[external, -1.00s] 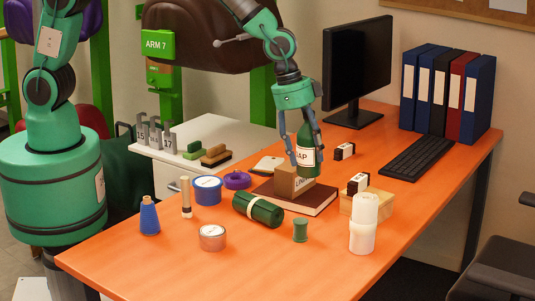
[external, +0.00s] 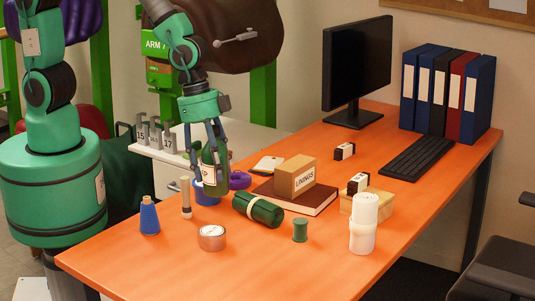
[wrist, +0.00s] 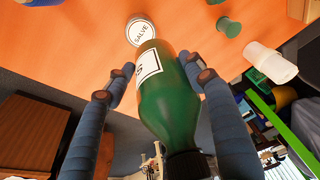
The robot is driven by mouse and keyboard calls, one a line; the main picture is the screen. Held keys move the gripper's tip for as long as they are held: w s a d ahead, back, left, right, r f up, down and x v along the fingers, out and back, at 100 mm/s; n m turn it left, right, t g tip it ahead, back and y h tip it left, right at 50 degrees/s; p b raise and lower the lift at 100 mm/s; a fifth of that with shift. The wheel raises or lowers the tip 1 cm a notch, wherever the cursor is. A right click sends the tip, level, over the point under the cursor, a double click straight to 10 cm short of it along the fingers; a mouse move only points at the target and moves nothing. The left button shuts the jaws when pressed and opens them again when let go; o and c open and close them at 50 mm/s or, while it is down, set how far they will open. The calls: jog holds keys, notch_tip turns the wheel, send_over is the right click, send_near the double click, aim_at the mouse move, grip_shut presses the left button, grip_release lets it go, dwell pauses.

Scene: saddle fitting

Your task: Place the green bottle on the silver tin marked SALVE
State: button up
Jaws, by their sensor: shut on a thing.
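The green bottle (external: 221,187), with a white label and a dark cap, is held upright in the air in the external view. My gripper (external: 211,172) is shut on its sides, and its fingers hide part of the label. The silver tin marked SALVE (external: 212,240) stands on the orange table below the bottle, apart from it. In the wrist view the bottle (wrist: 170,108) fills the space between my fingers. The tin's white SALVE lid (wrist: 141,31) shows just past the bottle's base, partly covered by it.
A dark green roll (external: 257,209) lies right of the tin, and a green spool (external: 300,231) stands further right. A blue tape roll (external: 205,197) sits behind the bottle. A wooden-handled tool (external: 186,200) and a blue cone (external: 149,217) stand left.

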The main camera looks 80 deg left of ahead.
aim_at(207, 189)
jog(key=shift+s, duration=0.75)
jog(key=shift+f, duration=0.15)
jog(key=shift+f+b, duration=0.7)
jog(key=shift+f, duration=1.75)
jog(key=shift+f+b, duration=0.85)
jog(key=shift+f, duration=1.65)
jog(key=shift+f, duration=0.15)
jog(key=o, duration=1.5)
